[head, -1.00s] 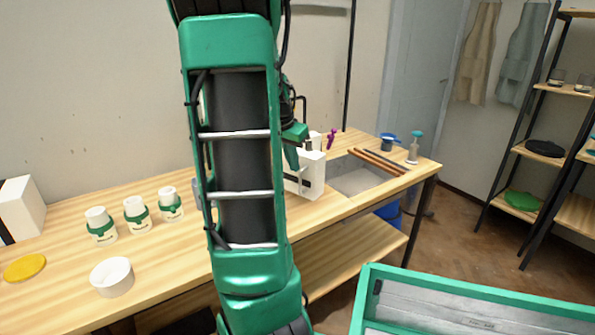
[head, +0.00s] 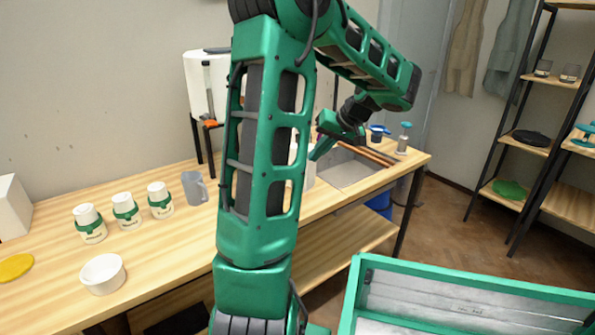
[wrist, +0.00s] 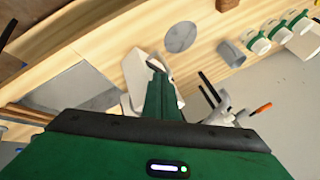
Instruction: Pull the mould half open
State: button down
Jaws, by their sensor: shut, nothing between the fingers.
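A white block-like body, seemingly the mould (head: 307,172), stands on the bench by the grey basin, mostly hidden behind my arm in the head view. In the wrist view a white block (wrist: 133,76) shows just left of my fingertips, with more white surface to their right. I cannot tell the two halves or the seam apart. My gripper (head: 315,155) is above and beside the white body in the head view. In the wrist view my gripper (wrist: 157,72) has its fingers together and empty, close to the white parts; contact cannot be told.
The basin (head: 350,172) lies right, with brown sticks (head: 366,153) and a spray bottle (head: 403,140) behind. A grey mug (head: 194,188), several green-white jars (head: 126,211) and a white bowl (head: 103,273) stand left. A green-rimmed bin (head: 470,281) is front right.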

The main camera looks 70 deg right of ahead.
jog(key=x, duration=0.9)
jog(key=shift+w+f, duration=0.2)
jog(key=shift+w, duration=0.05)
jog(key=shift+d, duration=0.15)
